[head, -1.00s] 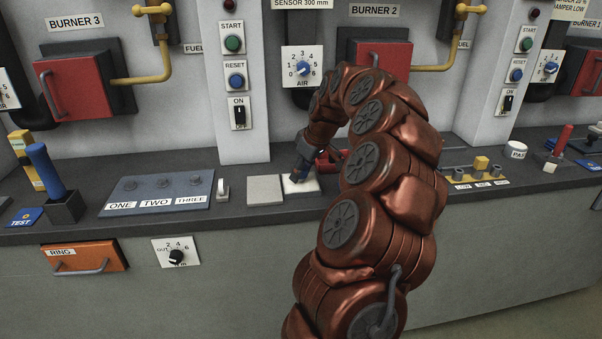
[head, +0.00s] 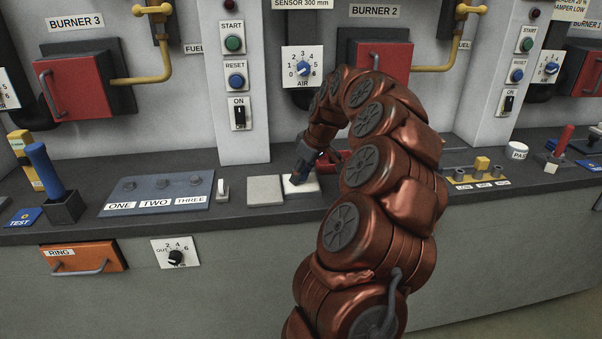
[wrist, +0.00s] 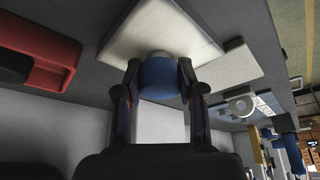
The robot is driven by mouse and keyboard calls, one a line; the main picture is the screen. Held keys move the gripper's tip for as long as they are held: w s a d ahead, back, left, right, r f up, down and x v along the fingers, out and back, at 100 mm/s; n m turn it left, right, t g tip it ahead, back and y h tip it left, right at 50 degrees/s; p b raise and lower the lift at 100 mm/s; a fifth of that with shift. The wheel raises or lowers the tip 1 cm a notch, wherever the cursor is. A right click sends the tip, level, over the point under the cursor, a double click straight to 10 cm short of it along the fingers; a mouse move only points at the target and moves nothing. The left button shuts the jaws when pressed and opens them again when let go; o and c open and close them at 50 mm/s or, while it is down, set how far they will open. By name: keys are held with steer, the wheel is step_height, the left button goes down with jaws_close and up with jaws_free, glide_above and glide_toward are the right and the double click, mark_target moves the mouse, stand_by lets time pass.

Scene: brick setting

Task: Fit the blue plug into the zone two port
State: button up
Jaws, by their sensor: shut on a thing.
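The blue plug (wrist: 158,82) is between the two fingers of my gripper (wrist: 160,92) in the wrist view, with a pale round end facing a white pad (wrist: 150,28). I cannot tell whether that end touches the pad. In the head view my gripper (head: 297,181) is low over the same white pad (head: 313,185), and the plug is mostly hidden by the fingers. The blue-grey port panel (head: 150,196), marked ONE, TWO and THREE, lies to the left. The zone two port (head: 162,183) is its middle round fitting and looks empty.
A blue lever (head: 45,165) rises left of the panel. A red tray (head: 338,158) is behind my arm. The wall (head: 190,118) stands close behind.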

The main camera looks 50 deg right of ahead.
steer(key=shift+f, duration=0.25)
steer(key=shift+r, duration=0.1)
stand_by(0.5)
steer(key=o, duration=1.6)
steer(key=shift+r+p, duration=0.7)
steer(key=shift+r, duration=2.35)
